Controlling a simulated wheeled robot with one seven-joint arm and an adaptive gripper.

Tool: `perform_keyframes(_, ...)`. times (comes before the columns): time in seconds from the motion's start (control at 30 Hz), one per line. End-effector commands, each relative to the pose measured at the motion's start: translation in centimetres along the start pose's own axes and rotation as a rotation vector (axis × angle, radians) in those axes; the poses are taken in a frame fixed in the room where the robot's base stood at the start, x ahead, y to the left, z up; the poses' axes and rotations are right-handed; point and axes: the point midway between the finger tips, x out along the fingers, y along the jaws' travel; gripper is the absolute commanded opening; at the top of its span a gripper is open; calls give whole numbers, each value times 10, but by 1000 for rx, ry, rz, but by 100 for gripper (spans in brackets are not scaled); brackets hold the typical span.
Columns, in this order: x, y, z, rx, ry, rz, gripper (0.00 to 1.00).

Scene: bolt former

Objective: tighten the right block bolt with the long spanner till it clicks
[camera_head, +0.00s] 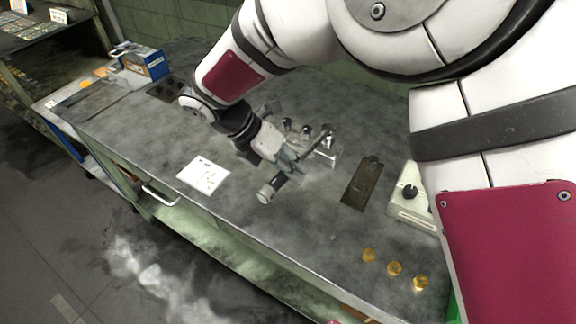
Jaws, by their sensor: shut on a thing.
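My gripper (283,158) is over the middle of the bench, shut on the long spanner (268,190). The spanner's dark handle, with a pale end, points toward the front edge of the bench. Its far end reaches up and right toward a metal block (322,158) with several upright bolts. One bolt (329,139) stands at the block's right side and another (306,131) stands to its left. The gripper hides part of the spanner and the block. I cannot tell whether the spanner's head is seated on the right bolt.
A white sheet (203,175) lies left of the gripper. A dark plate (362,183) and a pale box with a black knob (409,200) stand to the right. Several brass pieces (394,268) lie near the front. A blue box (146,62) stands at the far left. The bench front (240,218) is clear.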

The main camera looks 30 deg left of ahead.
Motion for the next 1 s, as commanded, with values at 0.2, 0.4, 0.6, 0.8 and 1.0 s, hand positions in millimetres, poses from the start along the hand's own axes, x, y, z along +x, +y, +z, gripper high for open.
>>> perform_keyframes(0.2,1,-3,0,-17,-9,5,0)
perform_keyframes(0.4,2,-4,0,-16,-9,3,0)
perform_keyframes(0.6,0,-5,0,-15,-8,2,0)
perform_keyframes(0.8,-5,-8,3,-15,-8,1,0)
perform_keyframes(1.0,-11,-11,5,-14,-8,1,0)
